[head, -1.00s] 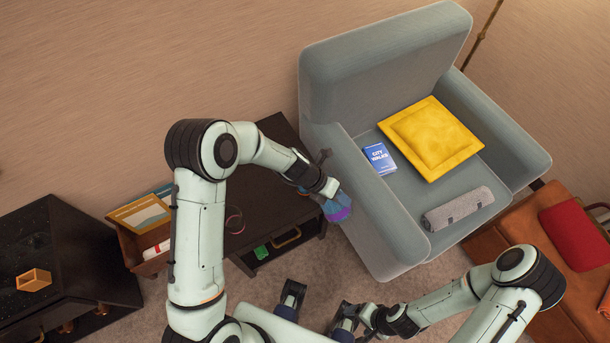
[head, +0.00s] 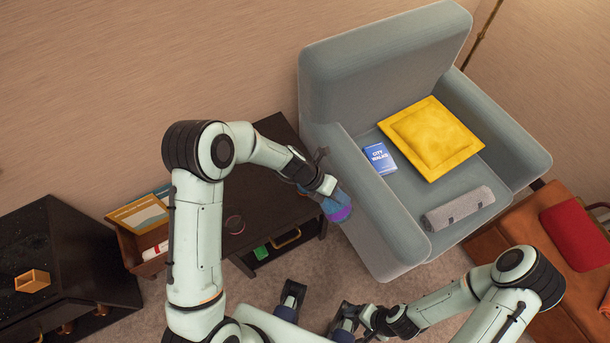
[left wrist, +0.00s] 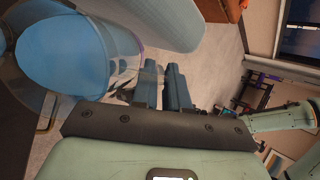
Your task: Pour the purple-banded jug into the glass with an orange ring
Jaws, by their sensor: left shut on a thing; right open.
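The jug (head: 336,207) is see-through blue with a purple band. In the head view it is in my left gripper (head: 322,186), beyond the right edge of the dark table and beside the armchair. The left wrist view shows the clear jug with blue inside (left wrist: 66,48), left of my left fingers (left wrist: 163,86). Its exact tilt is unclear. My right gripper (head: 346,318) is low in the head view, open and away from both.
The dark table (head: 268,195) has a shelf below with a green item (head: 261,252). The grey armchair (head: 395,235) stands close on the right, holding a yellow cushion (head: 431,138), a blue book (head: 380,158) and a rolled towel (head: 457,208). A black cabinet (head: 60,250) stands left.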

